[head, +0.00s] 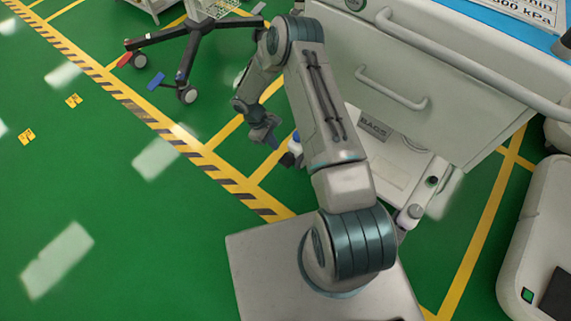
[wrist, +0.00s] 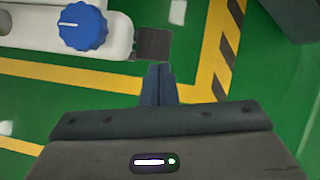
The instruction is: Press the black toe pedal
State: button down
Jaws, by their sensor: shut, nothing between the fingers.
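The black toe pedal (wrist: 153,43) is a small dark square plate at the end of the cart's white base in the wrist view, just beyond my fingertips. In the head view a small dark part, likely this pedal (head: 288,159), shows at the base's left end, partly hidden by my arm. My gripper (wrist: 158,72) is shut and empty, pointing at the pedal's near side. I cannot tell whether it touches. In the head view my gripper (head: 273,142) hangs low, close beside the base's left end.
A blue knob (wrist: 83,27) sits on the white base left of the pedal. The white drawer cart (head: 440,80) stands behind my arm. A black wheeled stand (head: 190,45) is at upper left, another white unit (head: 520,250) at right. The green floor at left is mostly clear.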

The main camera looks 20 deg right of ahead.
aim_at(284, 161)
dwell(0.3)
jog(key=shift+b+x, duration=1.2)
jog(key=shift+x, duration=2.3)
jog(key=shift+f, duration=0.1)
notch_tip(284, 161, down, 2)
jog(key=shift+b, duration=0.95)
jog(key=shift+w+a+r+b, duration=0.2)
jog(key=shift+w+a+r, duration=0.15)
jog(key=shift+w+a, duration=0.2)
jog(key=shift+w+a+r+b, duration=0.15)
jog(key=shift+w+a+r, duration=0.25)
jog(key=shift+a, duration=0.25)
jog(key=shift+w, duration=0.1)
